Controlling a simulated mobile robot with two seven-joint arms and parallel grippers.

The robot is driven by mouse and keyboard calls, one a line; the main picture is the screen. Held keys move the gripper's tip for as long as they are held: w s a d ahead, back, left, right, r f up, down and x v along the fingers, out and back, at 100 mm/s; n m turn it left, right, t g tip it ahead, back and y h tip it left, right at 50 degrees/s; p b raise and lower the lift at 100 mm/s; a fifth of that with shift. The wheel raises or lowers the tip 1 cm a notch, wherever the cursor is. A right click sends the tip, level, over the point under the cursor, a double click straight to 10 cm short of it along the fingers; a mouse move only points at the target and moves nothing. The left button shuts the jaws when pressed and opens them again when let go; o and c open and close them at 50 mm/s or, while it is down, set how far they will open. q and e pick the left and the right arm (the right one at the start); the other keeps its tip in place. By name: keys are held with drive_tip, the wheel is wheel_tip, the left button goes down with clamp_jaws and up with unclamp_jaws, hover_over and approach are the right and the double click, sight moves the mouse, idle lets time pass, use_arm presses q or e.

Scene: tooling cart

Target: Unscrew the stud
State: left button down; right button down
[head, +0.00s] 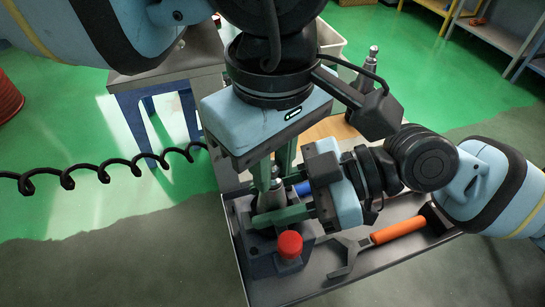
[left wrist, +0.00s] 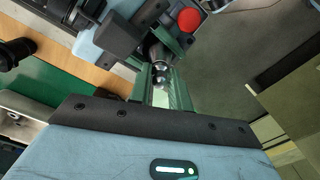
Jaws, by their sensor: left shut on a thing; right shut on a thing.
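A grey metal tool holder (head: 270,200) stands upright in a dark fixture block with a red knob (head: 290,244) at its front. The small shiny stud (head: 275,172) tops the holder; it also shows in the left wrist view (left wrist: 160,75). My left gripper (head: 271,178) points down from above, its green fingers shut on the stud, one on each side. My right gripper (head: 272,208) reaches in from the right, level, its green fingers shut around the tool holder below. The fingers hide much of the holder and the exact contact.
A wrench with an orange handle (head: 398,230) lies in the dark tray (head: 325,283) at right. Another tool holder (head: 365,75) stands behind my left gripper. A blue handle (head: 303,188) is partly hidden behind my right gripper. A coiled black hose (head: 100,173) hangs at left.

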sight(273, 163)
use_arm(q)
drive_tip(key=n, duration=0.4)
drive_tip(key=shift+n, duration=0.3)
use_arm(e)
drive_tip(key=shift+f, duration=0.2)
use_arm(q)
drive_tip(key=n, duration=0.4)
drive_tip(key=shift+n, duration=0.3)
drive_tip(key=shift+r, duration=0.45)
drive_tip(key=shift+r, duration=0.65)
drive_tip(key=shift+r, duration=0.1)
drive_tip(key=shift+r, duration=1.95)
use_arm(e)
drive_tip(key=c, duration=0.8)
unclamp_jaws()
drive_tip(key=shift+r, duration=0.1)
drive_tip(key=shift+c, duration=0.2)
